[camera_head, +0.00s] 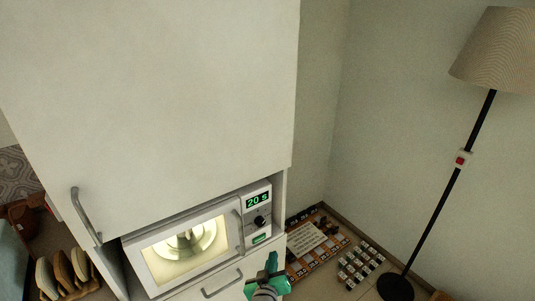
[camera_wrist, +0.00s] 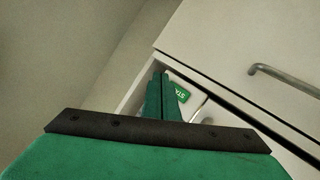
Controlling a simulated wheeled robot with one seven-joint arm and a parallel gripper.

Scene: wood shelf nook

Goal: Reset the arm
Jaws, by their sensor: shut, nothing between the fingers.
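My gripper (camera_head: 270,262) is green and shows at the bottom of the head view, in front of the cabinet just below the microwave's right end. In the wrist view my gripper (camera_wrist: 163,78) has its two fingers together, shut and empty. The fingertips point toward the microwave's green start button (camera_wrist: 181,92), partly hidden behind them. I cannot tell whether they touch it. In the head view the microwave (camera_head: 155,245) sits in the cabinet niche with its door closed, its inside lit and its display (camera_head: 258,200) reading 20 s.
A tall white cabinet (camera_head: 160,90) surrounds the microwave, with a handle above (camera_head: 86,215) and a drawer handle (camera_head: 222,284) below. A floor lamp (camera_head: 440,210) stands at the right. A patterned board (camera_head: 318,245) and several small blocks lie on the floor. A rack (camera_head: 62,272) stands at left.

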